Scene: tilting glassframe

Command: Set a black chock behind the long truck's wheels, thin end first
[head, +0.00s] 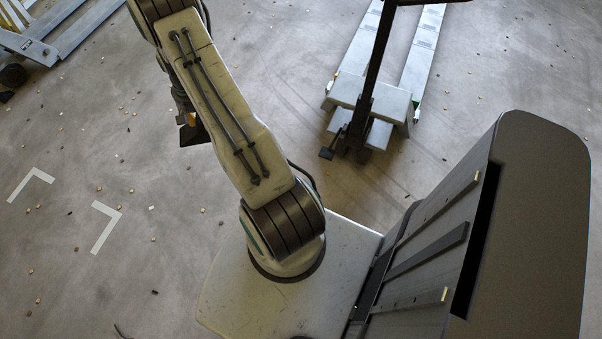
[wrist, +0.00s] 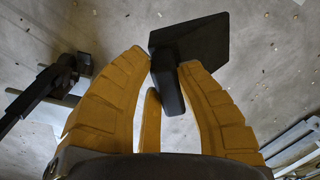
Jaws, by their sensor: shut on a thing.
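My gripper (wrist: 165,62) shows in the wrist view as ochre fingers shut on a black chock (wrist: 200,44). The chock has a wide, flat plate-like part beyond the fingertips and a narrower block between them. In the head view, my gripper (head: 188,118) is mostly hidden behind my arm, with the chock (head: 193,134) below it, above the floor. A pale blue-grey pallet truck (head: 372,100) stands at top centre, its two forks pointing away and its dark handle upright. Another truck (head: 38,50) is cut off at upper left. I cannot tell which is the long one.
Two white L-shaped marks (head: 107,227) lie on the floor at left. Small pale and dark bits are scattered over the concrete. A dark object (head: 12,75) sits beside the upper-left truck. The floor between the two trucks looks largely clear.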

